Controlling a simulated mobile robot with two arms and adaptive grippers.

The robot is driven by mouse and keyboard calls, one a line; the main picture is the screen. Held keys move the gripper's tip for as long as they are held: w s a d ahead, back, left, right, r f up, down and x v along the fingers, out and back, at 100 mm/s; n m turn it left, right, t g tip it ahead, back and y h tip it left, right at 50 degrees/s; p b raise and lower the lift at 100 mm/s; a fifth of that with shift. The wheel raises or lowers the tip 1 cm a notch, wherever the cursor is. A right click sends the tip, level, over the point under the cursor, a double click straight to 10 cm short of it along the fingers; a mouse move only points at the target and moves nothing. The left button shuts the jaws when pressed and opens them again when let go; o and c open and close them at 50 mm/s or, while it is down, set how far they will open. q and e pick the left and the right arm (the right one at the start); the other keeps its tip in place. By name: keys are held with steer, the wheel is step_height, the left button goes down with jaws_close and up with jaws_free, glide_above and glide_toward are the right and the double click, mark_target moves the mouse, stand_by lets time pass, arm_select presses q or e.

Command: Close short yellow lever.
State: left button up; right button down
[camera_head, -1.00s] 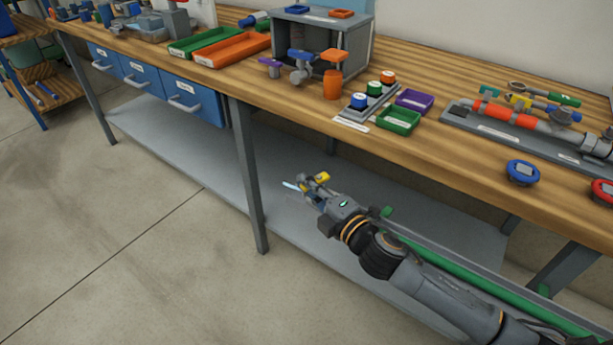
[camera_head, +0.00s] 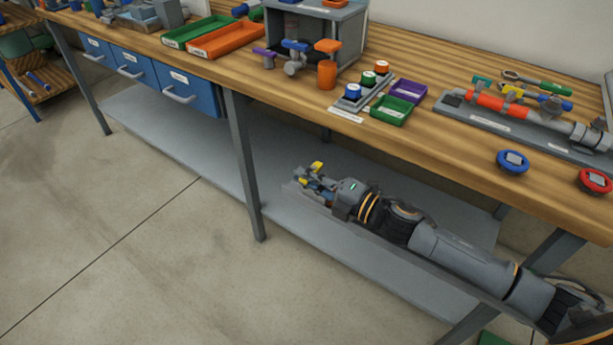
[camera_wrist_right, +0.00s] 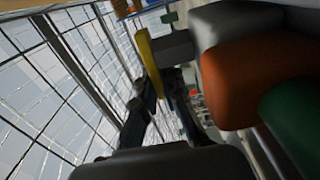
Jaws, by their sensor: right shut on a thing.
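My right gripper (camera_head: 308,184) is low in front of the workbench, over its lower shelf. Two small yellow parts show at its fingers in the head view; which one is the short lever is hard to tell. In the right wrist view the yellow lever (camera_wrist_right: 149,62) is a narrow bar on a grey stem. The right fingertips (camera_wrist_right: 161,80) are closed at its lower end and seem shut on it. The contact itself is dark and partly hidden. My left gripper is not in view.
A grey and orange body (camera_wrist_right: 255,65) with a green part stands close to the right of the lever. On the bench (camera_head: 440,160) lie a pipe assembly (camera_head: 520,115) with coloured levers, blue and red knobs and small trays. Open floor (camera_head: 130,250) is at left.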

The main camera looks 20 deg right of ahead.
steer(key=c, duration=1.4)
jaws_free()
steer(key=shift+s+d, duration=0.1)
steer(key=v, duration=1.1)
steer(key=shift+s+d, duration=0.25)
steer(key=shift+s, duration=0.05)
